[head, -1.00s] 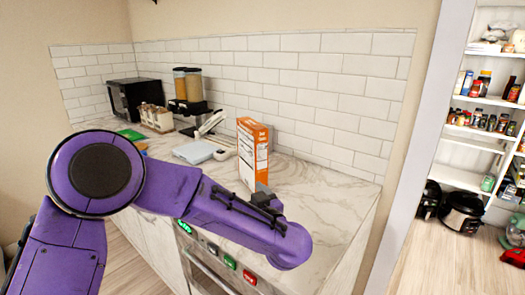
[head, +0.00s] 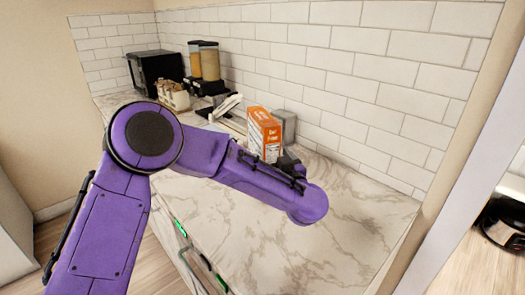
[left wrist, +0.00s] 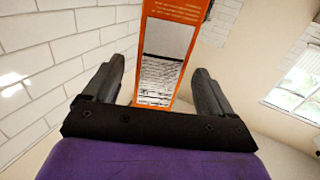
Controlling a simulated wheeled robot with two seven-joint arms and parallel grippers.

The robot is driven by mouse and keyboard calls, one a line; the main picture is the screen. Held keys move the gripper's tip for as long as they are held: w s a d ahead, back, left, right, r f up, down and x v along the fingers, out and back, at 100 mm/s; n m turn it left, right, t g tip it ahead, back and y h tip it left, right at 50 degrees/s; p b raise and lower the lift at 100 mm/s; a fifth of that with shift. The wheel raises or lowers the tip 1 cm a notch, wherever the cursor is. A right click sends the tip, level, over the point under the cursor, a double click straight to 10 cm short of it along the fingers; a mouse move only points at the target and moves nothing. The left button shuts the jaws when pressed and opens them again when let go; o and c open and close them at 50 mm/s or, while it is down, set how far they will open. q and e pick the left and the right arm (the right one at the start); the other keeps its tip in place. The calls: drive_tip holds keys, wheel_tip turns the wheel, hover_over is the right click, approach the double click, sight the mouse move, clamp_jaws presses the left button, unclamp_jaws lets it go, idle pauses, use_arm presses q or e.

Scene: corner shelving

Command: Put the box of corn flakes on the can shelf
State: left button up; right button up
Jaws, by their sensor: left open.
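The orange and white corn flakes box (head: 264,132) stands upright on the marble counter, near the tiled wall. My left gripper (head: 290,160) is at the box's lower right in the head view, partly hidden by my purple arm. In the left wrist view the gripper (left wrist: 158,68) is open, its two dark fingers apart. The box (left wrist: 170,50) shows in the gap between them; I cannot tell whether either finger touches it. The can shelf is not in view now. My right gripper is not in view.
A grey block-like shape (head: 287,126) is just behind the box. Jars (head: 209,60), a black microwave (head: 155,72) and a small holder (head: 174,96) stand farther left. The counter's right part (head: 345,205) is clear. A black cooker (head: 502,222) is at the right edge.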

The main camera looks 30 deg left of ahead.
use_arm(q)
drive_tip(key=x, duration=0.2)
drive_tip(key=p+x, duration=0.1)
drive_tip(key=x, duration=0.1)
drive_tip(key=p+x, duration=0.1)
drive_tip(key=shift+w+a+f, duration=0.3)
drive_tip(key=shift+f, duration=0.1)
drive_tip(key=shift+d, duration=0.1)
drive_tip(key=c, duration=1.4)
drive_tip(key=shift+r, duration=0.1)
